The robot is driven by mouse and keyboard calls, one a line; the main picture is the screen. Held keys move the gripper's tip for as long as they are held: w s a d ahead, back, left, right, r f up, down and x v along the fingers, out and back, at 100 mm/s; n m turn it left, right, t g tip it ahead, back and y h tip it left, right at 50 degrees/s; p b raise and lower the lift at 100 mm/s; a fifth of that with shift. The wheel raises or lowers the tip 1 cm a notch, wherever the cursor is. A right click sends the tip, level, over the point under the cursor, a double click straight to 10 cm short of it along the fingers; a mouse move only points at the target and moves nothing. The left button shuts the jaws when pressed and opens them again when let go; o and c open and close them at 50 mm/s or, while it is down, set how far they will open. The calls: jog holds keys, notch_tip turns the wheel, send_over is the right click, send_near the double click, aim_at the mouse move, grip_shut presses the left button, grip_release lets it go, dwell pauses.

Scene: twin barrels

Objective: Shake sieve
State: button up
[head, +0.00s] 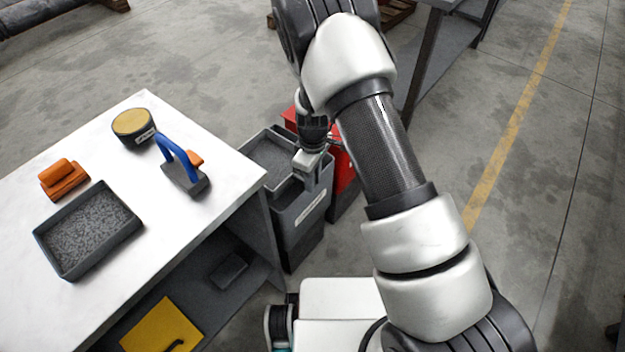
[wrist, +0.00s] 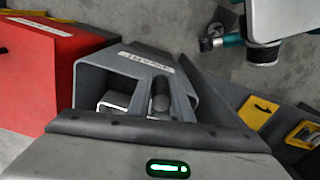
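A round dark tub (head: 133,128) with a tan top and a white label stands at the back of the white table; I cannot tell whether it is the sieve. My gripper (head: 308,165) points down at a grey labelled bin (head: 300,215) on the floor beside the table. In the wrist view the bin's labelled wall (wrist: 150,62) is close ahead, with a pale block and a dark rounded piece in its opening. The fingertips are not clear in either view, so I cannot tell whether they hold anything.
A shallow tray (head: 128,222) of grey granules, an orange block (head: 64,180) and a blue-handled tool (head: 178,160) stand on the white table (head: 190,235). A red box (head: 345,170) is close behind the bin; it also shows in the wrist view (wrist: 45,75). Open floor lies right.

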jog(key=shift+s, duration=0.1)
grip_shut()
jog(key=w+d+b, duration=0.2)
jog(key=w+d, duration=0.2)
jog(key=w, duration=0.1)
jog(key=o, duration=0.7)
grip_release()
jog(key=shift+w, duration=0.1)
notch_tip(320, 180, up, 18)
jog(key=p, duration=0.3)
jog(key=shift+f, duration=0.25)
